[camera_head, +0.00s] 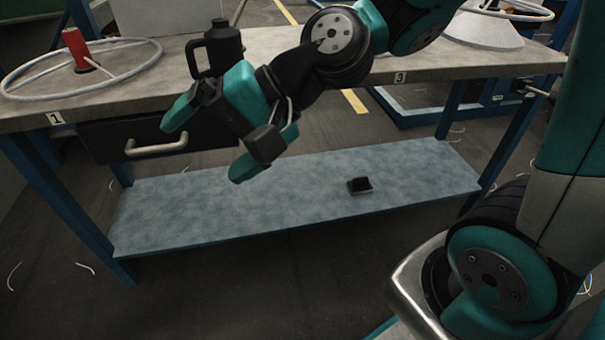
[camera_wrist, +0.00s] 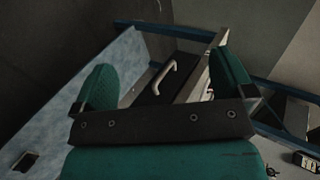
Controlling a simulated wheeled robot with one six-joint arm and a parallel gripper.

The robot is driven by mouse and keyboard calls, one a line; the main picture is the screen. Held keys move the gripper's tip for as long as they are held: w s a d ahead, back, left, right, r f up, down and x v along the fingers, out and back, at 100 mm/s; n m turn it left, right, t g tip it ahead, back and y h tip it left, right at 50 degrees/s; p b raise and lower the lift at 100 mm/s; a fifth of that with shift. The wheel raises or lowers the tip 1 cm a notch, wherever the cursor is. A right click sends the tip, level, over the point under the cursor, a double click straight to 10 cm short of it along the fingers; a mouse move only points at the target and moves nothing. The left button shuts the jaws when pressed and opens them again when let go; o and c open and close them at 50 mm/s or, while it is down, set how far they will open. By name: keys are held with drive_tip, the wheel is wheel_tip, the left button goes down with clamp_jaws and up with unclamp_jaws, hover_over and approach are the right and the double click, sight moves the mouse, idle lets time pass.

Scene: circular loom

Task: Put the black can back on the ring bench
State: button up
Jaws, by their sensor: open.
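The black can (camera_head: 223,48), with a cap and a side handle, stands upright on the grey top of the ring bench (camera_head: 290,48). My gripper partly covers its lower part in the head view. My gripper (camera_head: 211,142) is in front of the bench's front edge, beside the drawer. It is open and empty, and its two teal fingers are spread. In the wrist view my gripper (camera_wrist: 165,82) has the drawer handle and bench frame between and beyond its fingers. The can does not show in the wrist view.
A pale ring (camera_head: 140,66) with a red cone (camera_head: 76,48) lies on the bench's left end. A dark drawer (camera_head: 100,138) with a metal handle (camera_head: 157,146) hangs under the top. The blue lower shelf (camera_head: 270,205) holds a small black item (camera_head: 360,186) and is otherwise clear.

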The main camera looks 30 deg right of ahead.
drive_tip(key=s+d+f+n+g+h, duration=0.1)
drive_tip(key=s+d+n+g+h, duration=0.2)
drive_tip(key=s+d+n+h, duration=0.3)
drive_tip(key=s+n, duration=0.4)
drive_tip(key=n, duration=0.1)
drive_tip(key=shift+d+g, duration=0.25)
drive_tip(key=shift+g, duration=0.05)
drive_tip(key=shift+s+f, duration=0.1)
